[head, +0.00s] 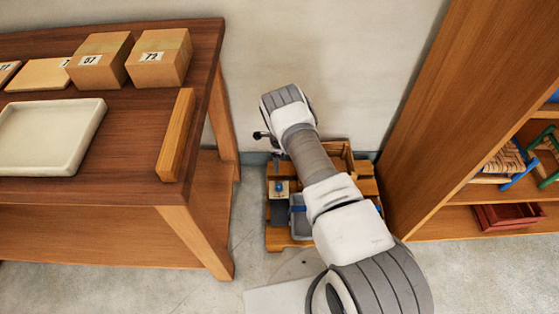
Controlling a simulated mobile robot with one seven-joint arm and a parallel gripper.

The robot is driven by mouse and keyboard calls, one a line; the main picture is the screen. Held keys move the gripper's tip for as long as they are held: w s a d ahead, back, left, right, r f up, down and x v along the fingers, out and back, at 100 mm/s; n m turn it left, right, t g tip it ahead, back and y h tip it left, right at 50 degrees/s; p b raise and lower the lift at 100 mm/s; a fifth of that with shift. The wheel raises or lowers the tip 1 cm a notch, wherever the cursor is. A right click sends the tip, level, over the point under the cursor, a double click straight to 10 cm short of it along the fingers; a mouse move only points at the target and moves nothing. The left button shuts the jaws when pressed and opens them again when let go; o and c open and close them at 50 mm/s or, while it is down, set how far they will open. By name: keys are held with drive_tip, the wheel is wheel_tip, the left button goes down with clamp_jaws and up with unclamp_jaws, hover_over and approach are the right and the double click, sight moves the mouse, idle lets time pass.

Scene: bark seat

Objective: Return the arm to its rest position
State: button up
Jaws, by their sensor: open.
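My arm rises from the bottom of the head view, between the table and the shelf unit. It stretches forward over a low wooden stand, and its grey far joint is bent over close to the back wall. My gripper cannot be made out; the far end of the arm seems hidden behind its own links. Small dark parts show just left of the arm, above the stand, and I cannot tell what they belong to. No held object is visible.
A wooden table (140,122) stands left with two cardboard boxes (102,58) (160,56), a pale tray (88,137) and a wooden bar (177,135). The low wooden stand (277,238) carries a grey bin (300,222). A shelf unit (447,110) stands close on the right.

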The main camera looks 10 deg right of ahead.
idle(0.4)
wheel_tip(320, 180, up, 30)
drive_tip(key=w+n+t, duration=0.2)
drive_tip(key=w+n, duration=0.1)
drive_tip(key=n, duration=0.3)
drive_tip(key=s+r+n+t, duration=0.1)
drive_tip(key=s+r+n, duration=0.4)
drive_tip(key=s+r, duration=0.6)
drive_tip(key=s+r+n+t, duration=0.1)
drive_tip(key=s+r+n, duration=0.55)
drive_tip(key=r, duration=0.85)
drive_tip(key=s+r+n+t, duration=0.2)
drive_tip(key=s+n, duration=0.4)
drive_tip(key=s, duration=1.4)
wheel_tip(320, 180, up, 21)
drive_tip(key=p, duration=2)
drive_tip(key=shift+s+f, duration=0.2)
drive_tip(key=shift+s, duration=0.05)
drive_tip(key=shift+a, duration=0.1)
